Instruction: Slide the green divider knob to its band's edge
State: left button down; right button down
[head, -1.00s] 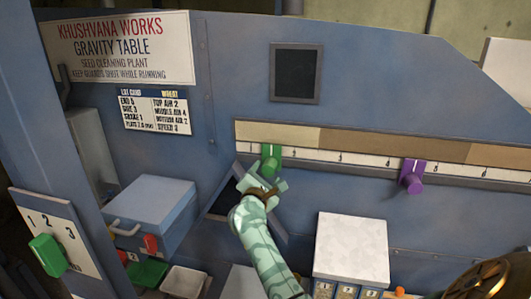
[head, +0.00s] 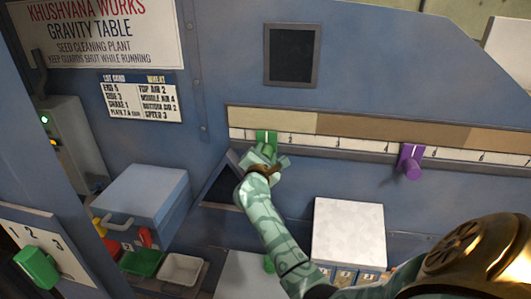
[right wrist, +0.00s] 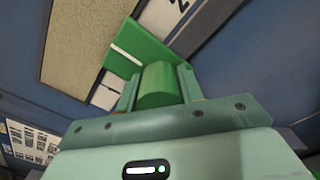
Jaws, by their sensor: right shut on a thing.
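The green divider knob (head: 267,138) sits on the scale rail at the left, below the pale cream band (head: 285,121). Its plate has a white line. The cream band meets a darker brown band (head: 360,129) to the right of the knob, with a gap between knob and border. My right gripper (head: 264,153) is at the knob, covering its lower part in the head view. In the right wrist view the green knob (right wrist: 158,86) stands between both fingers, which are shut on it. My left gripper is not in view.
A purple knob (head: 411,163) sits farther right on the same white numbered scale (head: 340,146). Below are a white-topped box (head: 348,228), a blue box with a handle (head: 145,200) and small trays (head: 182,268). The rail between the two knobs is clear.

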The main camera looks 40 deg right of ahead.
aim_at(313, 151)
jog(key=s+d+p, duration=0.1)
jog(key=s+d, duration=0.4)
jog(key=s, duration=0.2)
jog(key=s+d+p, duration=0.1)
jog(key=s+d, duration=0.2)
jog(key=s, duration=0.1)
jog(key=shift+d+f+p, duration=0.1)
jog(key=shift+d+p, duration=0.2)
jog(key=shift+d, duration=0.05)
jog(key=c, duration=0.9)
grip_release()
jog(key=b+v, duration=0.3)
jog(key=v, duration=1.3)
jog(key=shift+b, duration=0.4)
